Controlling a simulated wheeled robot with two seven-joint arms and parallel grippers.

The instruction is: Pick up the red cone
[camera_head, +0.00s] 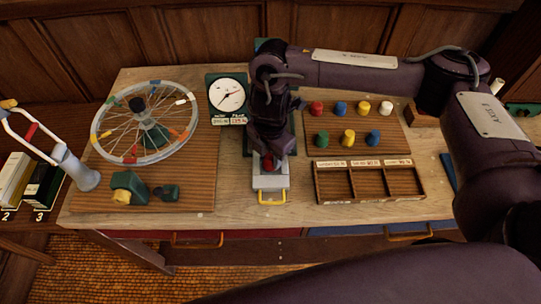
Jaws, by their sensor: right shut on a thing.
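My right gripper (268,158) points straight down near the middle of the table, with its arm coming in from the right. It is shut on a small red thing, which I take for the red cone (268,164); only a little of it shows between the dark fingers, so its shape is hard to tell. It is just above or on a pale grey box (270,184) with a yellow handle; I cannot tell whether they touch.
A spoked wheel (103,134) stands at the left, with a white dial (228,95) beside it. Right of my gripper, several coloured pegs, one red (316,107), stand on a striped board (378,142). A three-compartment wooden tray (369,197) lies in front.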

